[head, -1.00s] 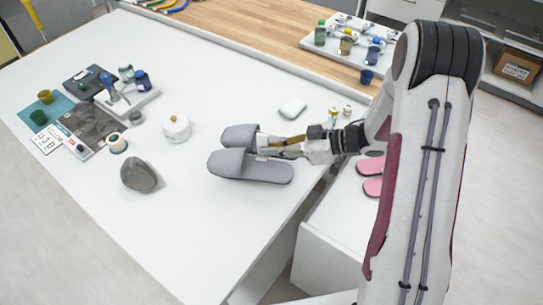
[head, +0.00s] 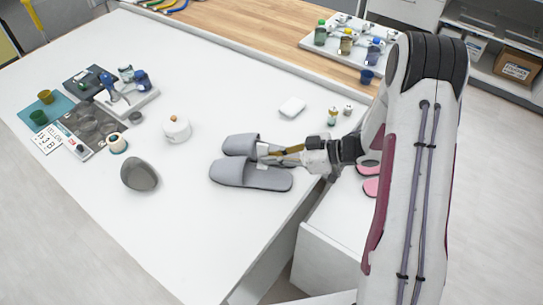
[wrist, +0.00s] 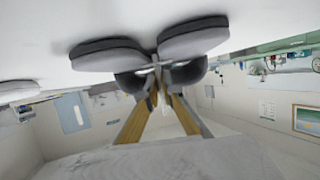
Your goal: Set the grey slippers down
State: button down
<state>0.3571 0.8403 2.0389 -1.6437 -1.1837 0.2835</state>
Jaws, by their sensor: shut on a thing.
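The pair of grey slippers (head: 250,176) is at the table's right edge in the head view, soles down and toes to the left. My gripper (head: 266,156) reaches in from the right and is shut on the slippers at their inner sides. In the wrist view the slippers (wrist: 108,53) show upside down, side by side, with my gripper's fingertips (wrist: 160,72) between them. The slippers are at or just above the white table top (head: 200,230); I cannot tell if they touch it.
A dark grey rounded object (head: 139,174) and a white pot (head: 176,129) stand left of the slippers. Pink slippers (head: 371,186) are on the lower white surface at right. The table front is clear.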

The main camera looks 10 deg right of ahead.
jog(key=c, duration=2.2)
grip_release()
jog(key=shift+f, duration=0.1)
jog(key=shift+v, duration=6.05)
jog(key=shift+a, duration=0.1)
